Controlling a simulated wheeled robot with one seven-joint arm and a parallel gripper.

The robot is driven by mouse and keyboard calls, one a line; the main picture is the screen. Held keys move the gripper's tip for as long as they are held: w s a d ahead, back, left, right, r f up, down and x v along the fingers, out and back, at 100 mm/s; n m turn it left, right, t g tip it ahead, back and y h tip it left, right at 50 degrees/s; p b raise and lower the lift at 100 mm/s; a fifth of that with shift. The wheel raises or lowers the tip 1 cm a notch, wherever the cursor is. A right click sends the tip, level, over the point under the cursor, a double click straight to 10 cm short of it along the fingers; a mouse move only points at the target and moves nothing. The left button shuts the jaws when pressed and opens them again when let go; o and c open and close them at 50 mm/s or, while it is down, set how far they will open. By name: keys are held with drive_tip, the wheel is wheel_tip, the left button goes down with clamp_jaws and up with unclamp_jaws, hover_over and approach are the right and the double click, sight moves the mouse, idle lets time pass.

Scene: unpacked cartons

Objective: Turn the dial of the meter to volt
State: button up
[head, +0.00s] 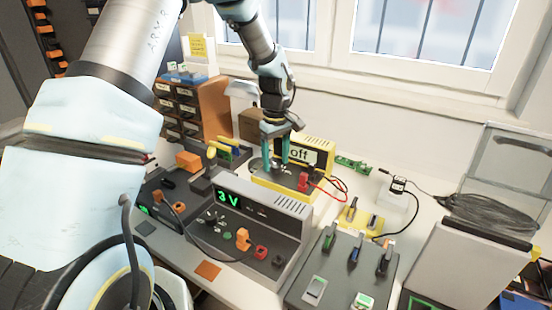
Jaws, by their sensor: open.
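The yellow meter (318,143) stands on the bench behind a grey power supply. Its display reads "off". A red plug with red wires sits at the right of its dark top panel. My gripper (275,160) points down over the left part of that panel, with its two teal fingers apart and no object visible between them. The fingers and gripper body cover the area where the dial lies, so I cannot see the dial clearly or tell whether the fingers touch it.
The grey power supply (285,208) showing "3 V" stands directly in front of the meter. A grey switch box (340,272) is at the front right. A brown drawer cabinet (214,105) stands behind left. A black cable coil (490,212) lies at the right. Some bench is clear right of the meter.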

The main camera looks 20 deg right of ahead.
drive_tip(key=shift+f, duration=0.35)
drive_tip(key=shift+c, duration=0.4)
clamp_jaws()
